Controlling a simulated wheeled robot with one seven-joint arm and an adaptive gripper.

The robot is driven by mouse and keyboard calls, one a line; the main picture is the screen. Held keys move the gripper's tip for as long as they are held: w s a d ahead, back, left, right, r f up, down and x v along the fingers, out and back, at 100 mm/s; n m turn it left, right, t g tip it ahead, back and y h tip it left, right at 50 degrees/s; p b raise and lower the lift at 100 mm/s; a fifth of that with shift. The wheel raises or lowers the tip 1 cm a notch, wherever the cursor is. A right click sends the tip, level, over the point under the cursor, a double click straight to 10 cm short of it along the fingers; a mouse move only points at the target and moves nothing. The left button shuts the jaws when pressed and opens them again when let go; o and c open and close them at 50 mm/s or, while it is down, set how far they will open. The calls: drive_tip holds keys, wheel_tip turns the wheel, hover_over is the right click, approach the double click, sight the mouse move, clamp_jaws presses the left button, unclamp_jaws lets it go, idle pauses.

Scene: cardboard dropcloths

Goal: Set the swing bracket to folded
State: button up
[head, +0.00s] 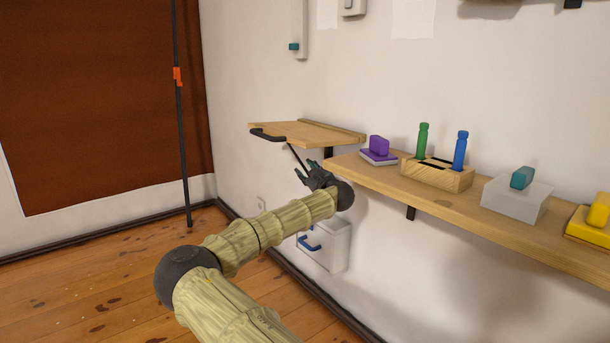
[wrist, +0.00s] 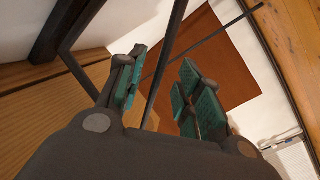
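The swing bracket (head: 296,156) is a thin dark bar under a wooden leaf (head: 292,131) with a black front handle. In the head view it slants from the underside of the leaf down towards my gripper (head: 307,171), so it appears swung out from the wall. In the wrist view the dark bracket bar (wrist: 174,30) runs between my two teal-padded fingers (wrist: 163,60). The fingers are apart, with visible gaps beside the bar. I cannot tell whether either pad touches it. My gripper hides the bracket's lower part in the head view.
A fixed wooden shelf (head: 470,208) to the right carries a purple block (head: 379,146), a holder with green and blue pegs (head: 438,174), a grey box (head: 516,200) and a yellow item (head: 590,226). A white box with a blue handle (head: 328,246) is below. Floor is clear at left.

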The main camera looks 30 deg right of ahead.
drive_tip(key=shift+w+d+b, duration=0.25)
drive_tip(key=shift+w+b, duration=0.05)
drive_tip(key=shift+w, duration=0.85)
clamp_jaws()
